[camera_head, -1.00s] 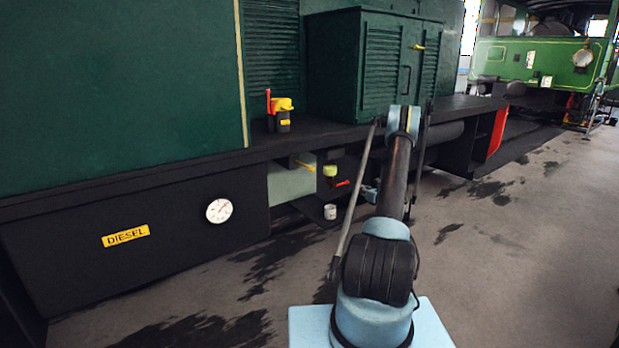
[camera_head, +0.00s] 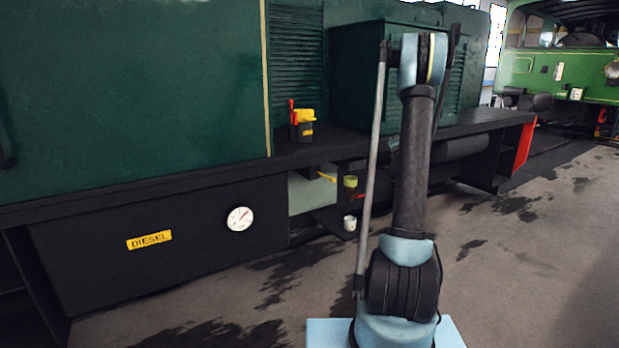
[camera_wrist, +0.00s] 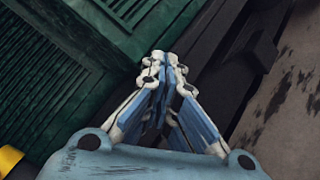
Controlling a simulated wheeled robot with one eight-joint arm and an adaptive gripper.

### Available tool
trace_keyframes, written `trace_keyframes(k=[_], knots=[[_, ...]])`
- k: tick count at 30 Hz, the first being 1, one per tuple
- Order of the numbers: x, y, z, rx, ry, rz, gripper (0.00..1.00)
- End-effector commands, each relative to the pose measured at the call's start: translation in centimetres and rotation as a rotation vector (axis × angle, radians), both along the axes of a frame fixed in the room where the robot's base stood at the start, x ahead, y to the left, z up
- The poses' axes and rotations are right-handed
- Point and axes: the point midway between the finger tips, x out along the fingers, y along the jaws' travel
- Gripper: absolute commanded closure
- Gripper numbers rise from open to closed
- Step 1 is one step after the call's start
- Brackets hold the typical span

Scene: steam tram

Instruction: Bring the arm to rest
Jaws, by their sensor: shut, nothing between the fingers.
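My arm (camera_head: 411,165) stands almost upright in the head view, blue and dark grey, its elbow high in front of the green cabinet. My gripper (camera_wrist: 168,56) shows in the wrist view. Its white and blue fingers meet at the tips with nothing between them. It points down over the edge of the dark running board, beside the louvred green cabinet. In the head view the gripper is hidden, so its height above the board cannot be told.
A louvred green cabinet (camera_head: 365,75) stands on the dark running board (camera_head: 225,174). A black and yellow can with a red part (camera_head: 303,126) sits on the board. A gauge (camera_head: 240,218) and DIESEL plate (camera_head: 149,240) are below. The floor at right (camera_head: 520,270) is clear.

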Motion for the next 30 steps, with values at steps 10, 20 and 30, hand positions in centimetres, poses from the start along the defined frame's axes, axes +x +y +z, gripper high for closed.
trace_keyframes(k=[10,20,30], knots=[[-6.8,-0.1,4.5,0.347,0.043,-0.165,1.0],[-14.7,1.3,5.1,0.672,0.105,-0.325,1.0],[-24.3,3.7,2.8,0.993,0.196,-0.496,1.0]])
